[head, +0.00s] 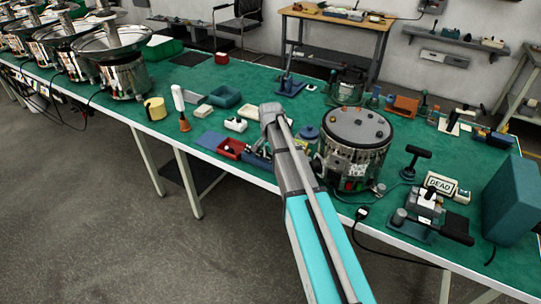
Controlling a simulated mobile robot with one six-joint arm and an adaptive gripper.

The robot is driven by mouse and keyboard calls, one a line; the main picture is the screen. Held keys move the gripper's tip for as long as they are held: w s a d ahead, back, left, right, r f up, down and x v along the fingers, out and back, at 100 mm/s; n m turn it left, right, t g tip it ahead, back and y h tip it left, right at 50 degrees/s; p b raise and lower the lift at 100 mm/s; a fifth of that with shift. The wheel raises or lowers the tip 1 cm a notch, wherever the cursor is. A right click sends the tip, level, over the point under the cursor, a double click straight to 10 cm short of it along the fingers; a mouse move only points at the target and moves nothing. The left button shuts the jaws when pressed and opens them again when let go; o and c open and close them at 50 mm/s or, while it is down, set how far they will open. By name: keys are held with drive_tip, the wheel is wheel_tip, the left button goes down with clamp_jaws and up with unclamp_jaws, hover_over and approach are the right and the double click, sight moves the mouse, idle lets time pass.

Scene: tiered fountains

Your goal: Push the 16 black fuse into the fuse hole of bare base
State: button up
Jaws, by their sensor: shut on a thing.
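My arm (313,231) reaches up from the bottom of the head view over the green bench. Its grey upper end (272,113) is near the middle, and my gripper cannot be made out; the arm may hide it. A red tray (230,149) left of the arm holds small dark and pale pieces that are too small to name. Dark and blue pieces (257,152) lie between that tray and the arm, partly covered. I cannot pick out the black fuse or the bare base with its fuse hole for certain.
A round metal drum machine (354,146) stands just right of my arm. A "DEAD" sign (441,184), a clamp fixture (422,215) and a teal box (512,199) lie farther right. Several metal bowls line the left bench. A blue mat (209,140) is left of the red tray.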

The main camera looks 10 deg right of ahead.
drive_tip(key=shift+r+p, duration=0.6)
drive_tip(key=shift+r, duration=0.2)
drive_tip(key=s+r+p, duration=1)
drive_tip(key=s, duration=0.4)
drive_tip(key=shift+a+r+p, duration=0.35)
